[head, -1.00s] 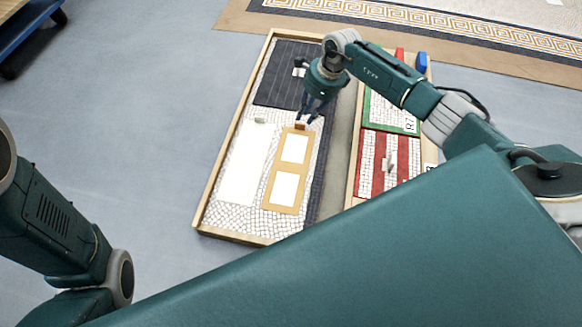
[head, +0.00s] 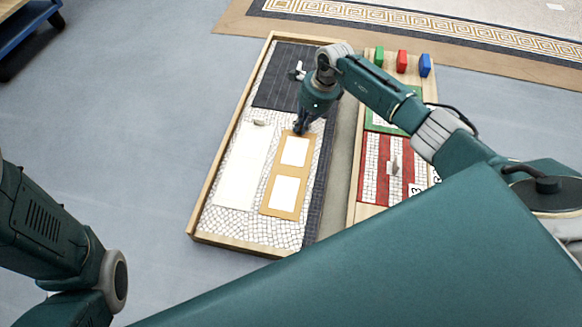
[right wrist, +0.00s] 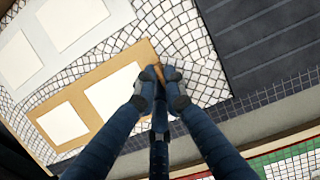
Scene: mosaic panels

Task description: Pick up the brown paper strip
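The brown paper strip (head: 266,196) is a tan strip with two white rectangular panels and a small brown grip at its far end. It lies flat on the mosaic panel in the head view and shows in the right wrist view (right wrist: 73,98). My right gripper (head: 300,128) is at the strip's far end. In the right wrist view its fingertips (right wrist: 163,82) are close together on either side of the small brown grip, closed on it. The fingers hide part of the grip. My left gripper is not in view; only my left arm shows.
A white strip (head: 240,180) with a grey grip lies just left of the brown one. A dark ribbed sheet (head: 283,85) is at the panel's far end. A wooden rim (head: 212,172) edges the panel. A second panel with red stripes (head: 372,165) stands to the right, with coloured blocks (head: 402,62) beyond.

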